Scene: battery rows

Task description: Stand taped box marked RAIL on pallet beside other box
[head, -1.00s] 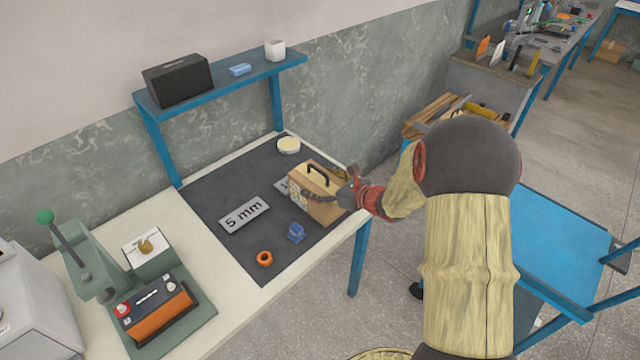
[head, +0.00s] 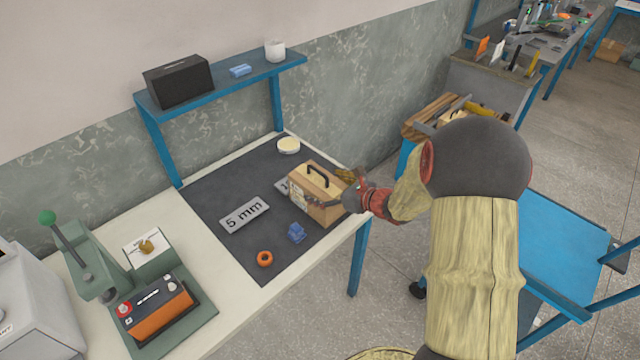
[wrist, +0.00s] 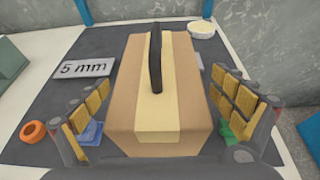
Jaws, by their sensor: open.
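A tan cardboard box (head: 314,206) with a pale tape strip and a black handle on top stands on the dark mat (head: 215,190) of the workbench. No RAIL marking is readable on it. In the wrist view the box (wrist: 198,100) fills the middle, upright, with its handle running away from me. My gripper (head: 346,193) is at the box's right end in the head view. Its padded fingers (wrist: 160,118) are open, one on each side of the box, with gaps visible.
A "5 mm" plate (head: 244,214), a blue part (head: 297,233), an orange ring (head: 264,258) and a round pale tin (head: 288,145) lie on the mat. A battery press (head: 90,260) stands at left. A wooden crate-like thing (head: 432,112) is beyond the bench.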

